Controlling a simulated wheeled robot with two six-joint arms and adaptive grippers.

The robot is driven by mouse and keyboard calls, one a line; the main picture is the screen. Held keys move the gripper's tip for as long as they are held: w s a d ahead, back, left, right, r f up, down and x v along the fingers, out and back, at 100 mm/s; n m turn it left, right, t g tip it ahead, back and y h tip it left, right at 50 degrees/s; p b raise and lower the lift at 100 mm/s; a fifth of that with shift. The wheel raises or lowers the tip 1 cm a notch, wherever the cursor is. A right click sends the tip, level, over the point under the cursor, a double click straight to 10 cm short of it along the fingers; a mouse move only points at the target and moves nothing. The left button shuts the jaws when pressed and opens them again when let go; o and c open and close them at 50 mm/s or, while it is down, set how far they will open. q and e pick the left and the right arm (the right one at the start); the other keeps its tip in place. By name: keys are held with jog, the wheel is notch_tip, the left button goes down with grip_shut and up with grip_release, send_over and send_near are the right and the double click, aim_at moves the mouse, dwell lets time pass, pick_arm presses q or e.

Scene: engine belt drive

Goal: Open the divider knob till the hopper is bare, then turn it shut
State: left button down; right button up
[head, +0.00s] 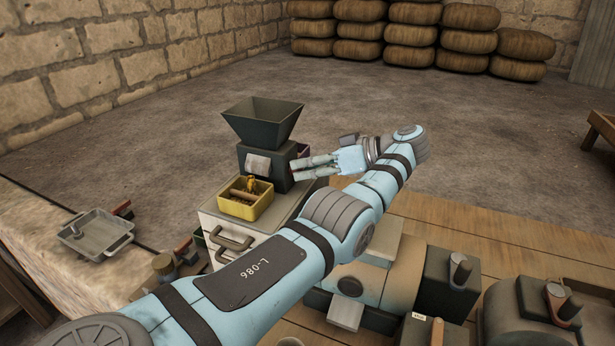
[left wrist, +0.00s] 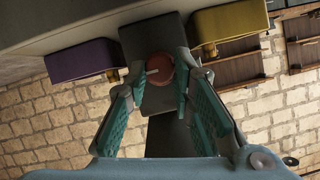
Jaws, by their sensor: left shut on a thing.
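The dark hopper (head: 262,122) stands on top of the divider body (head: 266,162), on a light cabinet. The inside of the hopper shows dark, and I cannot tell whether anything lies low in it. My left gripper (head: 302,168) reaches the right side of the divider body. In the left wrist view, the gripper's two teal-padded fingers (left wrist: 157,84) are closed on the round red knob (left wrist: 159,70), which has a pale mark on its face. A yellow box (left wrist: 230,22) and a purple box (left wrist: 84,60) sit on either side of the body. My right gripper is not in view.
The yellow box in the head view (head: 246,200) holds some brownish stuff and sits in front of the divider. A grey tray (head: 96,232) lies on the stone ledge at left. Dark machines with levers (head: 446,284) stand at lower right. Stacked sacks (head: 410,38) line the back wall.

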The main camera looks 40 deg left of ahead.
pick_arm(q)
jog(key=shift+f, duration=0.1)
dwell(0.4)
jog(key=c, duration=1.4)
grip_release()
